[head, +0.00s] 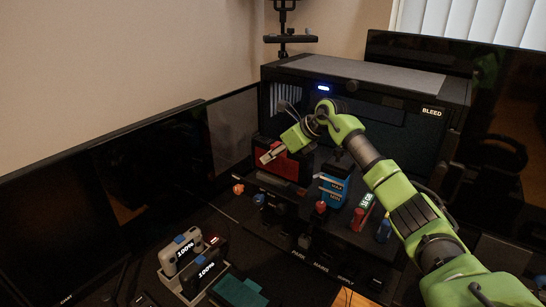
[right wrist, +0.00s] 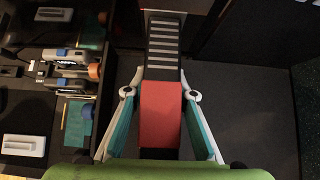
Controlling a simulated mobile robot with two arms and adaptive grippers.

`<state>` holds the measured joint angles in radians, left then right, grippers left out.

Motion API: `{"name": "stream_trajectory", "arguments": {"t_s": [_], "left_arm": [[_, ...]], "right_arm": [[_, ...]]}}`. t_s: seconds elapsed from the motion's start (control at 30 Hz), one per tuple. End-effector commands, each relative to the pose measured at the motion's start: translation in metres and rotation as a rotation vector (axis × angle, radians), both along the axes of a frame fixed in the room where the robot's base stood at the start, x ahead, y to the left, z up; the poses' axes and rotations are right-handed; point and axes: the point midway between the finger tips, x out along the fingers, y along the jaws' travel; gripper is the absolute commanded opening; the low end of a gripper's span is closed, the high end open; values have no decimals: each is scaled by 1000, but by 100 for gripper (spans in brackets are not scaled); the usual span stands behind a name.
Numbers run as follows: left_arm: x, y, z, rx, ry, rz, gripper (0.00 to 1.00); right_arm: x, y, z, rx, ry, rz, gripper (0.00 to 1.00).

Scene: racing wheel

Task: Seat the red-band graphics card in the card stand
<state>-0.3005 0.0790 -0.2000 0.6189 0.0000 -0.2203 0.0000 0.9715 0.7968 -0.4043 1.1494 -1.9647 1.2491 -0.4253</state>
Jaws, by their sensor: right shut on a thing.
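The red-band graphics card (right wrist: 161,113) is between the fingers of my right gripper (right wrist: 160,93) in the right wrist view, its red face toward the camera. A grey slotted strip (right wrist: 165,45) lies in line beyond the band; I cannot tell if it is part of the card. In the head view my right gripper (head: 271,155) is shut on the card, whose red face (head: 286,166) shows behind the fingers, in front of the large black case. I cannot make out the card stand clearly, nor whether the card touches it. My left gripper is not in view.
The black case (head: 418,137) marked BLEED stands behind. A blue labelled box (head: 335,185) is right of the card, with a 16 GB piece (head: 363,212) beyond. Two 100% units (head: 181,254) are front left. A dark monitor (head: 60,225) borders the left.

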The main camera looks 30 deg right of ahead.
Motion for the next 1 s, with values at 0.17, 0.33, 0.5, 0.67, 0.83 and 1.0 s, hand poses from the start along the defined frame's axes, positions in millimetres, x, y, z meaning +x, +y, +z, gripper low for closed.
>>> {"name": "stream_trajectory", "arguments": {"t_s": [0.17,0.33,0.5,0.67,0.83,1.0], "left_arm": [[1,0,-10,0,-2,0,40],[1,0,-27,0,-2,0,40],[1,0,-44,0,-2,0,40],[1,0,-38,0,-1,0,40],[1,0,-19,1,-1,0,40],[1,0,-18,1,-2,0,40]], "right_arm": [[-3,3,3,-58,-47,1,0],[-8,9,2,-135,-108,0,0],[-12,15,2,-202,-162,0,0],[-15,20,23,-241,-196,-2,0],[-21,27,51,-240,-194,-1,0],[-31,41,62,-240,-192,3,0]]}}
